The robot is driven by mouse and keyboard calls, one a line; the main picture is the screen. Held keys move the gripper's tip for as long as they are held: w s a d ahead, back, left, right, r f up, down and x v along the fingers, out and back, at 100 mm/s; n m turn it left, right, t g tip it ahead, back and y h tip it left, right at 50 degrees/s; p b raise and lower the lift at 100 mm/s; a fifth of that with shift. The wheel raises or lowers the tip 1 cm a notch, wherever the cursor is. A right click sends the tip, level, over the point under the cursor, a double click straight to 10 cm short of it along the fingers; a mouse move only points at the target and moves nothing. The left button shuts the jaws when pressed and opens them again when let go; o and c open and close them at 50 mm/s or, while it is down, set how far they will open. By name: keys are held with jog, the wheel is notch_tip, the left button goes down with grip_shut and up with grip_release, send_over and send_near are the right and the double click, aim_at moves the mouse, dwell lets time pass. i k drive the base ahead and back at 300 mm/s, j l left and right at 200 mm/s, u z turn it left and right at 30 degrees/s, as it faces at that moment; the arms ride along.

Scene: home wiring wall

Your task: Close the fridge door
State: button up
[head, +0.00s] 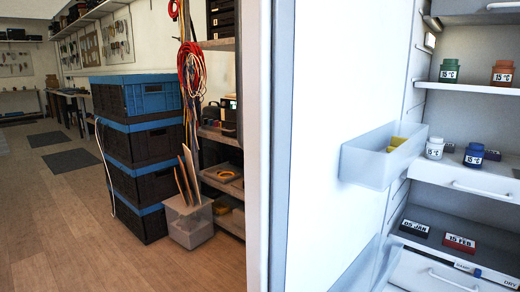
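The fridge door (335,90) stands open in the head view. Its white inner face fills the middle of the picture, and its pale edge (281,150) runs top to bottom at the left. A translucent bin (368,165) with something yellow inside sits against the inner face. The fridge interior (410,75) shows to the right, with shelves and drawers. The door's outer face and handle are hidden or out of frame. My gripper is not in view.
Labelled jars, including a green one (449,71) and a blue one (474,155), stand on the fridge shelves. Date blocks (459,243) lie lower down. Wooden floor (60,220) is clear at left.

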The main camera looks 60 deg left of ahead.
aim_at(321, 86)
jog(key=k+j+u, duration=0.25)
jog(key=j, duration=0.4)
jog(key=k+j+u, duration=0.1)
jog(key=k+j, duration=0.15)
jog(key=k+j+u, duration=0.15)
jog(key=j, duration=0.3)
jog(key=i+j, duration=0.1)
jog(key=j, duration=0.2)
jog(key=i+j+u, duration=0.1)
jog(key=j, duration=0.15)
jog(key=i+j, duration=0.1)
jog(key=j, duration=0.2)
